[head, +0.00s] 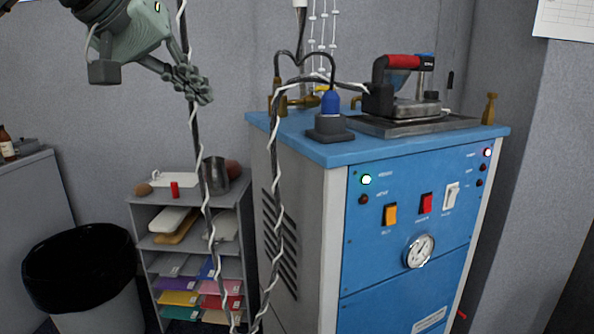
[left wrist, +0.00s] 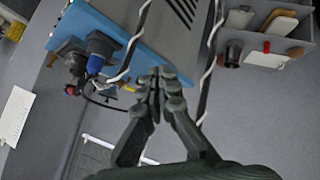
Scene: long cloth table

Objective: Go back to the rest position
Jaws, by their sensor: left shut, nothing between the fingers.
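My left gripper (head: 197,88) hangs in the air at the upper left of the head view, in front of the grey wall. Its fingers are shut with nothing between them. In the left wrist view its closed fingers (left wrist: 159,90) point up the picture, and the blue top (left wrist: 118,22) of the cabinet lies beyond them. A striped cord (head: 197,150) runs down close by the gripper; I cannot tell whether they touch. My right gripper is not in view.
A blue steam cabinet (head: 385,285) carries an iron (head: 405,85) with a red handle. A grey shelf rack (head: 140,225) with coloured folders stands left of it, and a black-lined bin (head: 80,265) further left. A second cord (head: 275,190) hangs along the cabinet.

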